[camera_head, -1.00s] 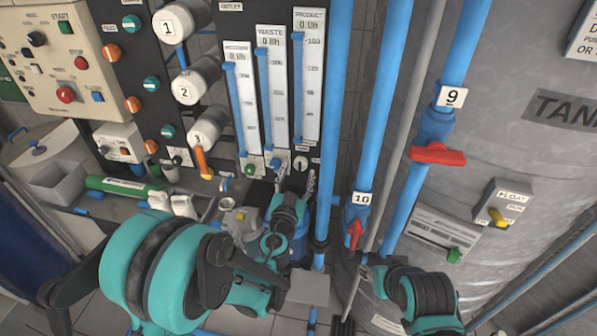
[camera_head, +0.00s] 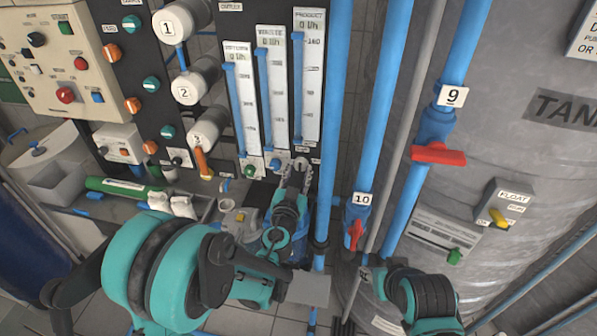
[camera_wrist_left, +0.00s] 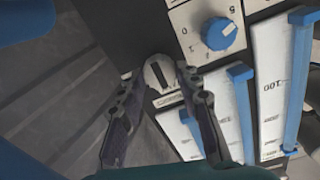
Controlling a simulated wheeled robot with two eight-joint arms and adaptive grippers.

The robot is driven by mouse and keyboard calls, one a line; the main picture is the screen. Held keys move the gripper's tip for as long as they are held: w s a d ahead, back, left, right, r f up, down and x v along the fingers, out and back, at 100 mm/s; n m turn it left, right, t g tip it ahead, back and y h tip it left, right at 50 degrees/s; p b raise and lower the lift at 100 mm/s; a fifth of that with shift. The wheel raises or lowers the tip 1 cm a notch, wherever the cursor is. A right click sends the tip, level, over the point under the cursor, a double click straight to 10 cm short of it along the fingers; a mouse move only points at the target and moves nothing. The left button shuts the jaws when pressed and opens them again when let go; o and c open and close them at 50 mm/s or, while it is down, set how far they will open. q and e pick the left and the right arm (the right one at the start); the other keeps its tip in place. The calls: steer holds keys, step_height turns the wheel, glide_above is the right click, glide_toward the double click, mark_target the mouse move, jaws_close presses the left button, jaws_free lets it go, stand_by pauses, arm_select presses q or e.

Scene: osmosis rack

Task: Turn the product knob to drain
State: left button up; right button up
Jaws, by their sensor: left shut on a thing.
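The product knob (camera_wrist_left: 156,72) is a small round pale knob with a dark bar across it, seen in the wrist view on the dark panel. My left gripper (camera_wrist_left: 165,82) has one finger on each side of it and is shut on it. In the head view my left gripper (camera_head: 299,168) reaches up to the panel just below the product flow meter (camera_head: 308,85) and mostly hides the knob. My right gripper (camera_head: 370,272) is low, in front of the tank, and its fingers are too unclear to read.
A blue numbered knob (camera_wrist_left: 213,33) sits beside the product knob. A green knob (camera_head: 249,171) is further left. Blue pipes rise just right of my left gripper, with a red valve handle (camera_head: 354,236) at label 10 and another (camera_head: 438,154) at label 9.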

arm_select(q)
steer(key=m+b, duration=0.1)
steer(key=m, duration=0.3)
steer(key=shift+f, duration=0.1)
steer(key=m+b, duration=0.1)
steer(key=m, duration=0.3)
steer(key=shift+m, duration=0.3)
steer(key=m, duration=0.4)
steer(key=shift+m+b, duration=0.3)
steer(key=shift+b, duration=0.05)
steer(key=m, duration=0.4)
steer(key=shift+m, duration=0.4)
steer(key=o, duration=1.1)
steer(key=shift+o, duration=0.2)
